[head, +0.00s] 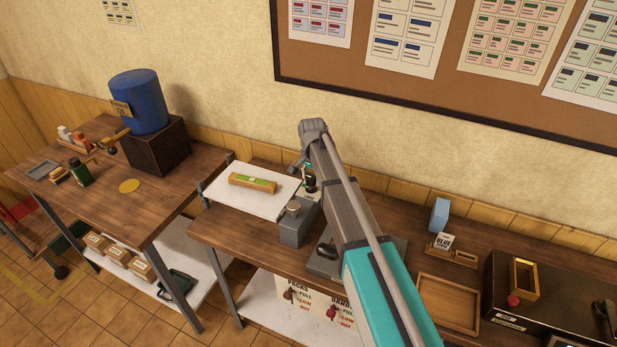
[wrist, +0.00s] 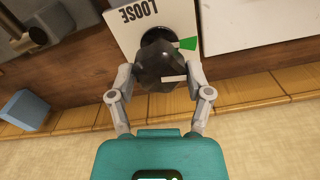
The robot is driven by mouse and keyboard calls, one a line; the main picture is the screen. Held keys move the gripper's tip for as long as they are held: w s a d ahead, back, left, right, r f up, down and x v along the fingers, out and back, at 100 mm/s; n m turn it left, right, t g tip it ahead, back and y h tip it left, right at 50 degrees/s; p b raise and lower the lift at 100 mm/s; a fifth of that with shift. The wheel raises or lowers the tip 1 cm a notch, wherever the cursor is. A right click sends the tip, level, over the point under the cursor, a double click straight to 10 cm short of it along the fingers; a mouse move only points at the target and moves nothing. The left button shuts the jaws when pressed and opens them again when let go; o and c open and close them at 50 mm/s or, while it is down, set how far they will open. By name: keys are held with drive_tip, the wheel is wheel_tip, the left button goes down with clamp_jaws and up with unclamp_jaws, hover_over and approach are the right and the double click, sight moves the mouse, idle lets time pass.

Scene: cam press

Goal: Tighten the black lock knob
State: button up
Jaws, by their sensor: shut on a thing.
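The black lock knob (wrist: 160,64) is a dark lobed knob with a white mark on its near face, in the middle of the wrist view. My gripper (wrist: 161,72) is shut on it, one finger on each side. Behind the knob is a pale dial plate (wrist: 124,27) with the word LOOSE upside down on the left and a green sector (wrist: 188,43) on the upper right. The white mark lies below the green sector, apart from it. In the head view my arm hides most of the knob and gripper.
A grey block (head: 295,231) stands in front of the arm's end. A blue block (head: 439,214) and wooden tray (head: 447,301) are to the right. The wall is close behind.

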drive_tip(key=shift+w+a, duration=0.1)
idle(0.3)
drive_tip(key=o, duration=1.1)
drive_tip(key=shift+o, duration=0.2)
drive_tip(key=shift+r, duration=0.1)
